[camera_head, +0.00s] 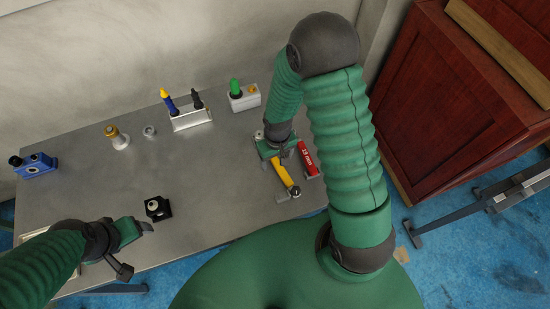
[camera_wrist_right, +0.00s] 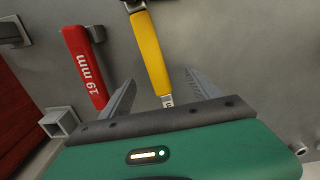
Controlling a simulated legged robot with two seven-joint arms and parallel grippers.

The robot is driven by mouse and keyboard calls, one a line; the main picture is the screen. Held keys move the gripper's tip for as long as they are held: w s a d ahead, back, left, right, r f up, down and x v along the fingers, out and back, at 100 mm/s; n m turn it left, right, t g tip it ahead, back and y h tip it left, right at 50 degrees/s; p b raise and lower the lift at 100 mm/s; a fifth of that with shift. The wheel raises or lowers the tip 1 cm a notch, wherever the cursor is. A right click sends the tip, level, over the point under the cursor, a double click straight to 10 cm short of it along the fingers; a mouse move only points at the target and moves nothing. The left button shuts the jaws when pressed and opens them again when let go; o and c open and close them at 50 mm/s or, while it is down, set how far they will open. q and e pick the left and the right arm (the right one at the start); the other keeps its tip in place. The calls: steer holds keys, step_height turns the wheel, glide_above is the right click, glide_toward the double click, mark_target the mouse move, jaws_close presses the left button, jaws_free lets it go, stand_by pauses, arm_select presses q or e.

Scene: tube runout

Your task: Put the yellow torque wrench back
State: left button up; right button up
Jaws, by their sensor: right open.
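The yellow torque wrench (camera_head: 284,174) is at the right end of the grey table, with its near end by a small grey support (camera_head: 294,193). My right gripper (camera_head: 274,148) is open over the wrench's far end; the fingers (camera_wrist_right: 163,90) stand apart on either side with visible gaps. A red wrench marked 19 mm (camera_head: 307,158) lies beside it, and also shows in the wrist view (camera_wrist_right: 85,66). My left gripper (camera_head: 142,227) is over the table's near left; its jaw opening is unclear.
A white holder with blue and black tools (camera_head: 192,118), a white box with a green-handled item (camera_head: 244,98), a brass-topped piece (camera_head: 118,138), a blue box (camera_head: 36,166) and a black block (camera_head: 157,208) stand on the table. A red-brown cabinet (camera_head: 450,100) stands at right.

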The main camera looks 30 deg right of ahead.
steer(key=shift+d+r+p, duration=0.1)
steer(key=shift+r+p, duration=0.3)
steer(key=shift+a+r+p, duration=0.2)
steer(key=shift+r+p, duration=0.4)
steer(key=shift+r, duration=0.1)
steer(key=shift+a+r+p, duration=0.15)
steer(key=shift+r+p, duration=0.45)
steer(key=shift+r, duration=0.1)
steer(key=shift+s+d+r+p, duration=0.1)
steer(key=shift+d+r+p, duration=0.05)
steer(key=shift+r+p, duration=0.5)
steer(key=shift+d+r+p, duration=0.1)
steer(key=shift+r+p, duration=0.5)
steer(key=shift+r, duration=0.05)
steer(key=shift+a, duration=0.15)
steer(key=shift+r, duration=0.15)
step_height(320, 180, up, 16)
steer(key=n+t+b, duration=0.1)
steer(key=t+b, duration=0.1)
steer(key=b, duration=0.6)
glide_above(275, 162)
steer(key=s+a, duration=0.5)
step_height(275, 162, down, 9)
steer(key=shift+w+d, duration=0.1)
steer(key=shift+w, duration=0.2)
